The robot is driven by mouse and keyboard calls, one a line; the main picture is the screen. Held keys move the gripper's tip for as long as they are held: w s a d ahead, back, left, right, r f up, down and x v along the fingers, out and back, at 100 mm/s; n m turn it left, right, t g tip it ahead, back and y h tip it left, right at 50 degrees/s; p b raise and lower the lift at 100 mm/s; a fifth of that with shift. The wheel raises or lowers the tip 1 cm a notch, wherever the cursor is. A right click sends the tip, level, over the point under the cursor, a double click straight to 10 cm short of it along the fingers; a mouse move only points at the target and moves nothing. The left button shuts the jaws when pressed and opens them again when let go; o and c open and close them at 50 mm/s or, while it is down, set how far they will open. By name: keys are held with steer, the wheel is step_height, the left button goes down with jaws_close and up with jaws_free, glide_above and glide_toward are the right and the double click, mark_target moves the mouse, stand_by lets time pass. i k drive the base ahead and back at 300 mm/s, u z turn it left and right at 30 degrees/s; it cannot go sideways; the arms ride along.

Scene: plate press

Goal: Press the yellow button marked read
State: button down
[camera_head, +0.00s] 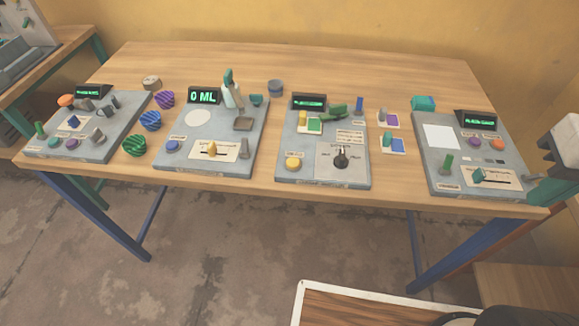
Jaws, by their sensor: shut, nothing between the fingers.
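A round yellow button (292,163) sits at the front left of the grey panel (308,178) that is third from the left on the table. A small label lies just behind it, too small to read. Nothing stands over the button, and its top is in plain sight. The same panel has a dark display with green text (309,102), a black knob (341,160), and a plate area with a yellow block and a green block (314,126). My gripper is not in view.
Other grey panels stand left and right on the wooden table (262,63); one shows "0 ML" (204,96). Striped knobs (150,121) stand between the left panels. Small plates with coloured blocks (393,143) lie right of the button's panel. A white-rimmed wooden surface (330,288) is at the bottom.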

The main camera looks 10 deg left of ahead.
mark_target(292, 164)
steer(key=u, duration=0.85)
steer(key=k, duration=1.45)
steer(key=z, duration=0.5)
steer(key=i, duration=1.65)
steer(key=z, duration=0.05)
